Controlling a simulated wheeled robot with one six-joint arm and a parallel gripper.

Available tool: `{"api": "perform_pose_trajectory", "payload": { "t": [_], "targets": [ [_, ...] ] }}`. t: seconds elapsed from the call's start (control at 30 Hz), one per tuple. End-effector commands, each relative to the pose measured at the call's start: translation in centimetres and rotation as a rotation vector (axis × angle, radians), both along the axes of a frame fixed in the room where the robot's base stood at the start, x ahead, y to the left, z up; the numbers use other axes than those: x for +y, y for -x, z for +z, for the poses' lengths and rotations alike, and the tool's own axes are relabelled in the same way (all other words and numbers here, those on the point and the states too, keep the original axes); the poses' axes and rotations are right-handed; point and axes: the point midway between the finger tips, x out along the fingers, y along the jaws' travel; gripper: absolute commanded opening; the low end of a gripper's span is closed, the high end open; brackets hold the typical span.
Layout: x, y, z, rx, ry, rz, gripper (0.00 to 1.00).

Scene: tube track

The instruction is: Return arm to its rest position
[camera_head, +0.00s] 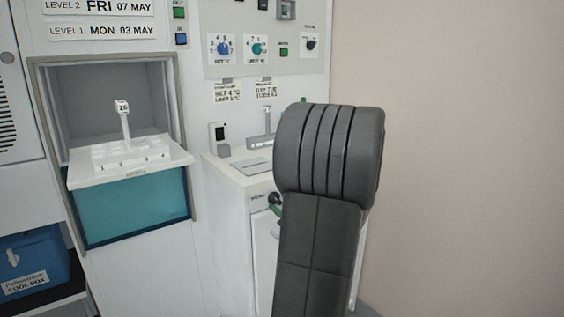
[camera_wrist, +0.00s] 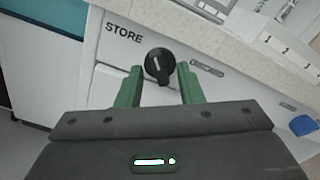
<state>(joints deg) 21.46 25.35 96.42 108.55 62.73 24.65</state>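My gripper (camera_wrist: 160,88) shows in the wrist view with its two green fingers apart, one on each side of a black rotary knob (camera_wrist: 159,64). The knob is on a white cabinet front beside the word STORE, and its white mark points nearly straight up. I cannot tell whether the fingers touch it. In the head view my dark grey arm stands in front of the cabinet (camera_head: 228,172) and hides most of the gripper. A bit of green finger and the dark knob (camera_head: 274,199) show at the arm's left edge.
An open hatch on the left has a white shelf (camera_head: 88,182) bearing a tube rack (camera_head: 133,154) with one raised, labelled tube (camera_head: 123,118). A control panel (camera_head: 262,40) is above the cabinet. A blue cool box (camera_head: 35,262) sits lower left. Bare wall fills the right.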

Motion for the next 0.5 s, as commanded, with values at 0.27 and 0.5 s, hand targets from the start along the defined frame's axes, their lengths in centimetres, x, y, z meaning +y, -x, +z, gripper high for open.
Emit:
{"api": "perform_pose_trajectory", "payload": {
  "t": [0.27, 0.5],
  "targets": [
    [-0.04, 0.0, 0.45, 0.116, -0.158, -0.001, 0.34],
    [-0.03, 0.03, 0.46, 0.219, -0.3, -0.001, 0.34]
  ]
}}
